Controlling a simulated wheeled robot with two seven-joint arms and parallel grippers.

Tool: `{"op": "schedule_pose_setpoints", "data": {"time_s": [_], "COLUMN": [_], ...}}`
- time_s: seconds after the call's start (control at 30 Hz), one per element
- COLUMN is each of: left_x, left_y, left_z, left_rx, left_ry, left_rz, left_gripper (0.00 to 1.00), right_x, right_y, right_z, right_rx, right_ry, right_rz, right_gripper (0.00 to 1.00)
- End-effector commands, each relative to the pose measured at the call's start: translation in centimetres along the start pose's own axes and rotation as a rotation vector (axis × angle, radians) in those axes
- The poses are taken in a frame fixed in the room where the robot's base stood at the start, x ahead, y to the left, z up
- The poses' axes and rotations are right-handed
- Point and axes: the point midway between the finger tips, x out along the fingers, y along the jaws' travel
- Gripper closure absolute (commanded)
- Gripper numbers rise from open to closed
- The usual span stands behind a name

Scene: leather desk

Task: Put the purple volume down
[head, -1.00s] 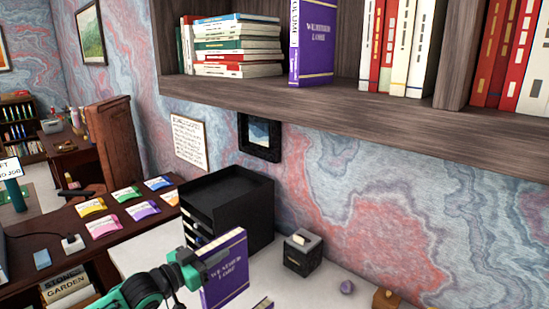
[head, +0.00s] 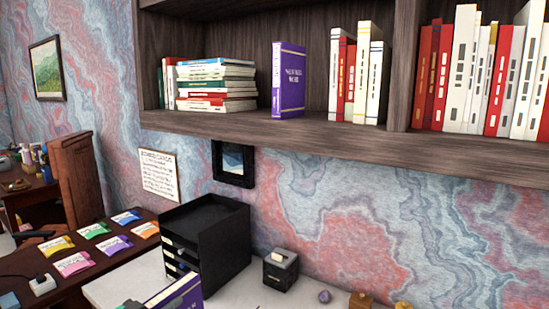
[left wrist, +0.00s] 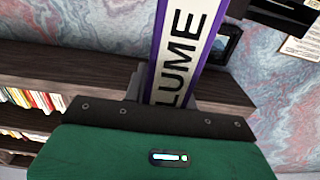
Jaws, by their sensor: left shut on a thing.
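Another purple volume (head: 288,80) stands upright on the wall shelf, right of a stack of books. My right gripper is not in view.
The wall shelf (head: 330,138) has bare room on both sides of the standing purple volume. White and red books (head: 350,75) stand further right. Below are a black tray unit (head: 215,235), a small dark box (head: 281,272) and a desk with colored packets (head: 95,230).

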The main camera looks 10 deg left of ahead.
Motion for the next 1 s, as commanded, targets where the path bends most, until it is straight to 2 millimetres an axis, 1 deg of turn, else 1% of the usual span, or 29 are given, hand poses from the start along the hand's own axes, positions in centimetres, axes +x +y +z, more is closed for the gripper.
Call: {"op": "schedule_pose_setpoints", "data": {"time_s": [0.03,0.13,0.33,0.57,1.0], "left_x": [-0.1,-0.2,-0.6,-1.5,-3.6], "left_y": [0.3,0.8,1.7,4.3,10.3], "left_z": [-0.1,0.2,0.7,2.0,5.2], "left_rx": [-0.003,-0.002,-0.001,-0.005,-0.007], "left_ry": [0.006,0.007,0.005,0.006,0.005], "left_rz": [-0.004,-0.014,-0.038,-0.092,-0.217], "left_gripper": [1.00,1.00,1.00,1.00,1.00], "right_x": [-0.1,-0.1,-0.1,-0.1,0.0], "right_y": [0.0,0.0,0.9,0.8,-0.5], "right_z": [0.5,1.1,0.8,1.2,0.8], "right_rx": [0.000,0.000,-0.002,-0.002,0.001], "right_ry": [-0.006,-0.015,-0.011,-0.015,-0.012], "right_rz": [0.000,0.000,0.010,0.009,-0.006], "right_gripper": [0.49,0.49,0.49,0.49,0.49]}}
